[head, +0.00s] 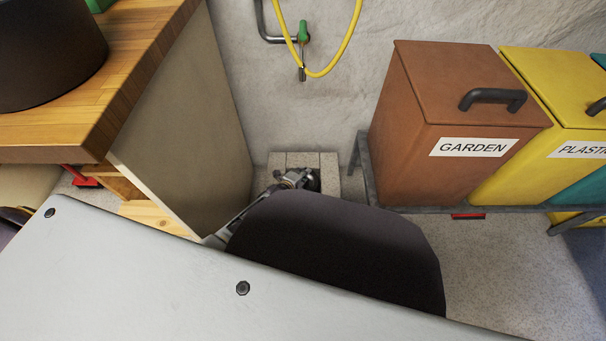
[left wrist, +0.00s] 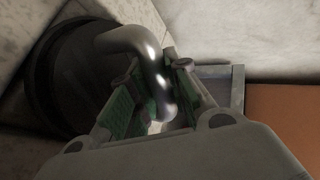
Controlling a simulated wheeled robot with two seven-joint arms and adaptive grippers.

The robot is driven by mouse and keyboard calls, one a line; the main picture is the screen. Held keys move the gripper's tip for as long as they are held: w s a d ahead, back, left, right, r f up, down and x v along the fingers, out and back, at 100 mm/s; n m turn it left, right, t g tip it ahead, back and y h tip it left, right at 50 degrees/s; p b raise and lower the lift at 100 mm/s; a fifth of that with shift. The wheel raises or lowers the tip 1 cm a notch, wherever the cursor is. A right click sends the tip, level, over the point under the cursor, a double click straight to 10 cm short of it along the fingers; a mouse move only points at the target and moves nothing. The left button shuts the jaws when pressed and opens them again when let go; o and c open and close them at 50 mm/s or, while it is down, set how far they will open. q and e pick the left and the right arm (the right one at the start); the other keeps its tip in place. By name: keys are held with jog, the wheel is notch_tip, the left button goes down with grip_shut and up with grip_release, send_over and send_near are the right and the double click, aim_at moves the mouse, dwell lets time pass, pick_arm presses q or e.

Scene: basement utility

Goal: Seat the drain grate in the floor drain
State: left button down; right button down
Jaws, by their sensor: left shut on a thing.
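My left gripper (head: 298,178) is low by the wall, beyond a dark rounded part of my own body. In the left wrist view the gripper (left wrist: 154,70) has its green-padded fingers closed around a bent shiny metal handle (left wrist: 128,38). The handle reaches over a dark round piece, which looks like the drain grate (left wrist: 58,80), just left of the fingers. In the head view only a small dark bit of it (head: 314,182) shows beside the gripper. My right gripper is out of view.
A wooden-topped bench (head: 150,60) with a pale side panel stands at left. A brown GARDEN bin (head: 405,120) and a yellow bin (head: 510,165) stand on a metal rack at right. A yellow hose (head: 350,40) hangs on the wall. Speckled floor lies between.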

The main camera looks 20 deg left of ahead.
pick_arm(q)
jog(key=shift+f+b, duration=0.7)
jog(key=shift+f, duration=0.1)
jog(key=shift+f+b, duration=0.4)
jog(key=shift+f, duration=0.45)
jog(key=c, duration=1.3)
grip_release()
jog(key=shift+s, duration=0.15)
jog(key=shift+v, duration=5.9)
jog(key=shift+r, duration=0.2)
notch_tip(320, 180, up, 9)
jog(key=p, duration=0.9)
jog(key=shift+f, duration=0.15)
